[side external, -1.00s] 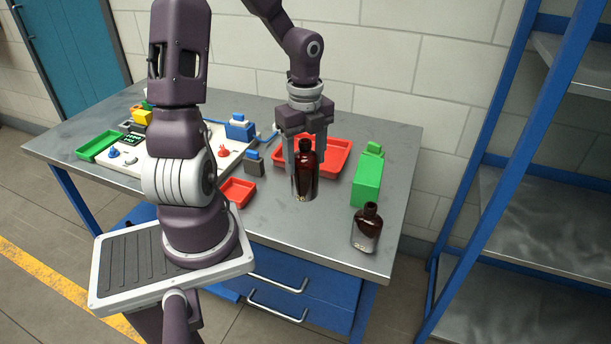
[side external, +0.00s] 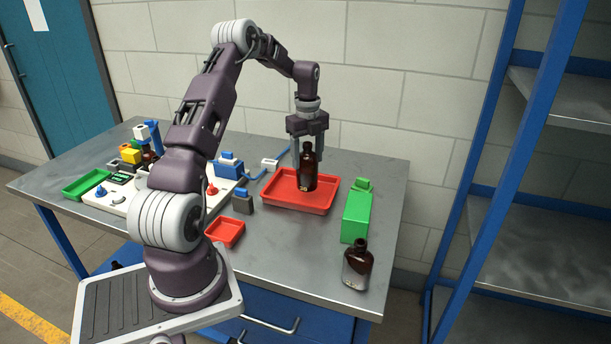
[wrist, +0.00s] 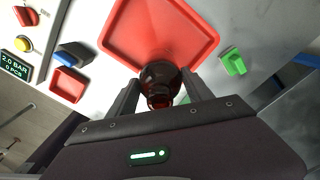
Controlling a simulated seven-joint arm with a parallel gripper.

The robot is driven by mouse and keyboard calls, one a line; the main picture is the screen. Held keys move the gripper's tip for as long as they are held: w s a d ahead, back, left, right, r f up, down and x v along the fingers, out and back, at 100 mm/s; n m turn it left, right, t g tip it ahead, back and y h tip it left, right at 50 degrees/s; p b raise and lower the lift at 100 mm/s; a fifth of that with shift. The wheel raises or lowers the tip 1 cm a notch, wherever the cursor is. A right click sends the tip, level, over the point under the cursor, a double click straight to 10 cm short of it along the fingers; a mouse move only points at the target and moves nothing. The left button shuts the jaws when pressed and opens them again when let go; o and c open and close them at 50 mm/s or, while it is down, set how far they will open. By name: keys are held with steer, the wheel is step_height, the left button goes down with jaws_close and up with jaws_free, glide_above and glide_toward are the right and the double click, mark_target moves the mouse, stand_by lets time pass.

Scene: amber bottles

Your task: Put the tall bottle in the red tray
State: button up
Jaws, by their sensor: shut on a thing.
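The tall bottle (side external: 306,171), dark amber glass, is upright between the fingers of my gripper (side external: 308,157). My gripper is shut on it, with a finger on each side of its upper part. In the side view the bottle's lower end appears over the floor of the large red tray (side external: 276,201); I cannot tell whether it touches. In the wrist view the bottle (wrist: 160,78) overlaps the near side of the red tray (wrist: 150,30), and its base is hidden.
A shorter amber bottle (side external: 357,267) stands near the table's front right. A green container (side external: 356,215) stands right of the tray. A small red tray (side external: 225,232) and a grey-and-blue block (side external: 243,201) are to the left. A blue-framed shelf (side external: 480,160) is at right.

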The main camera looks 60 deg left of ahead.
mark_target(308, 170)
steer(key=shift+f, duration=2.3)
steer(key=shift+f, duration=0.1)
steer(key=o, duration=1.6)
steer(key=shift+c, duration=0.2)
